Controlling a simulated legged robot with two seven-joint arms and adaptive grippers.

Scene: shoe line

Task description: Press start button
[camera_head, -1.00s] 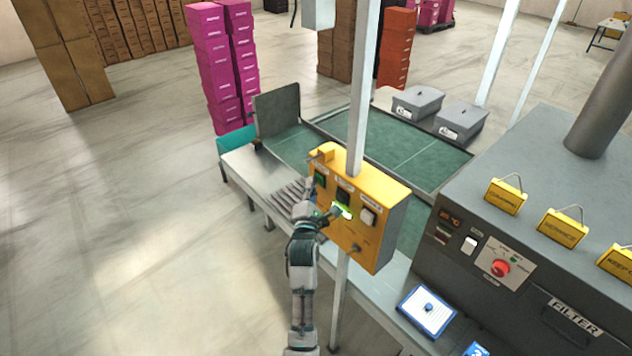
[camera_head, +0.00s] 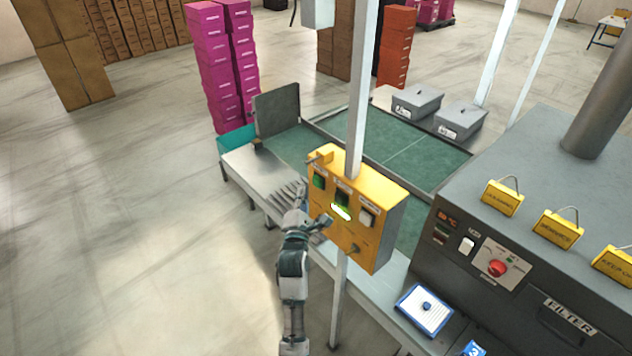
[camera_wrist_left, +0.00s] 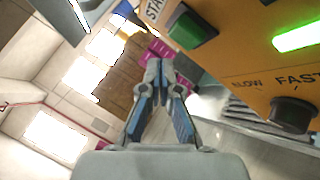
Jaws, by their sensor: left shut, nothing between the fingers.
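A yellow control box (camera_head: 385,236) is mounted on a pale post. In the left wrist view a green button (camera_wrist_left: 190,27) sits beside a partly cut-off label beginning "STA". The head view shows a green button (camera_head: 318,180) at the box's left and a darker green one (camera_head: 342,198) in the middle; their labels are too small to read. My left gripper (camera_head: 325,220) is shut and empty, in front of the box's lower left part, below the buttons. In the left wrist view its fingertips (camera_wrist_left: 158,66) are together, left of and below the green button. My right gripper is not in view.
The box also carries a lit green strip (camera_head: 341,212), a pale switch (camera_head: 367,217) and a black speed knob (camera_wrist_left: 292,113). A green-topped conveyor (camera_head: 400,150) lies behind it. A dark machine (camera_head: 530,230) stands at right. Open floor lies at left.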

